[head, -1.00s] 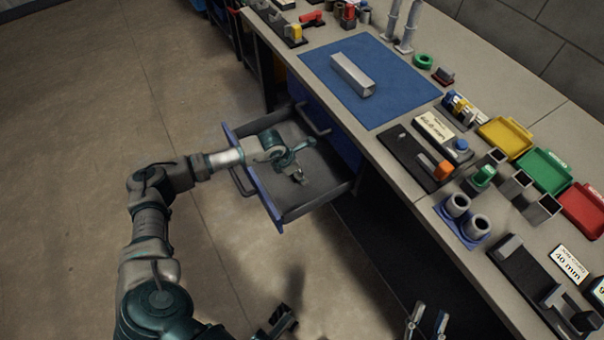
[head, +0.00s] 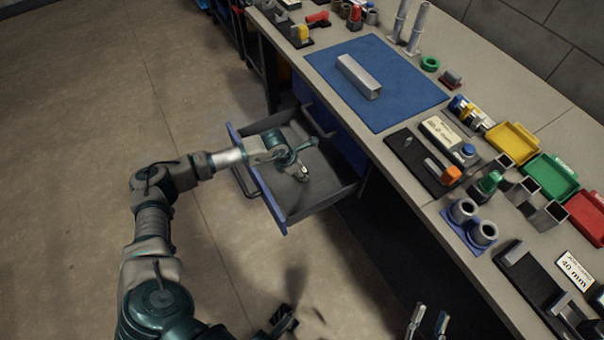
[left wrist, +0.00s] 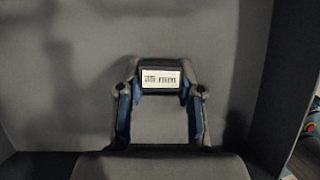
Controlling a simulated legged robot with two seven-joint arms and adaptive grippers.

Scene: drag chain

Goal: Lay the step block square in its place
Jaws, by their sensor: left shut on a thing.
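My left gripper (head: 303,173) reaches down into the open drawer (head: 258,188). In the left wrist view its two fingers (left wrist: 160,88) are shut on a small dark block (left wrist: 160,66) with a white label reading "35 mm". I take this to be the step block, though its step shape does not show. In the head view the block is too small and hidden to make out. My right gripper (head: 428,322) shows at the bottom edge, its two fingers apart and nothing between them.
The workbench stands right of the drawer. On it are a blue mat (head: 400,100) with a grey bar (head: 358,76), dark fixtures (head: 420,165), yellow (head: 511,138), green (head: 550,174) and red bins, and a "40 mm" sign (head: 573,270). Much of the mat is clear.

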